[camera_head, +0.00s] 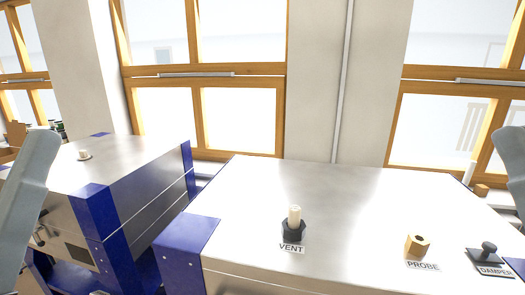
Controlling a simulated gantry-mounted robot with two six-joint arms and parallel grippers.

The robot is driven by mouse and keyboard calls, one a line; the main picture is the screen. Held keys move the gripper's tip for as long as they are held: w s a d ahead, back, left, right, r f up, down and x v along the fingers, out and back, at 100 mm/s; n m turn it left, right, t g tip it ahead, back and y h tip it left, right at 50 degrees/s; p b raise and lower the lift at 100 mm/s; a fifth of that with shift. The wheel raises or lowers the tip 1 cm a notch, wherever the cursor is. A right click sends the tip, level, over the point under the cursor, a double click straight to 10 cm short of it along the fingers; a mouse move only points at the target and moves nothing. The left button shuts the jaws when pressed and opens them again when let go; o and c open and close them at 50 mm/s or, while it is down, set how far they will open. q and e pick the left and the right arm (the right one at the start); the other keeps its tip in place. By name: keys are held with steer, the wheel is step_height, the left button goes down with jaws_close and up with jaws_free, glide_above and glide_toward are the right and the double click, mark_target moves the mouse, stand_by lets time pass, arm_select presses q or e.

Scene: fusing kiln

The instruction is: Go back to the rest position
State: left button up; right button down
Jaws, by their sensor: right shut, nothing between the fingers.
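A grey part of my right arm (511,165) stands at the right edge of the head view, beside the near kiln's right side. My right gripper is shut and empty; its fingertips cannot be made out here. A grey part of my left arm (30,190) slants down the left edge, in front of the far-left kiln. The left gripper's fingers are outside the frame. Neither arm part visibly touches anything.
A steel-topped kiln (340,200) with blue corners fills the front. A pale plug stands upright in the dark VENT fitting (293,229). A brass PROBE fitting (417,246) and black DAMPER knob (488,252) sit to its right. Another kiln (125,160) stands left.

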step_height(320, 180, up, 37)
steer(key=p, duration=3.3)
steer(key=shift+y+p, duration=0.3)
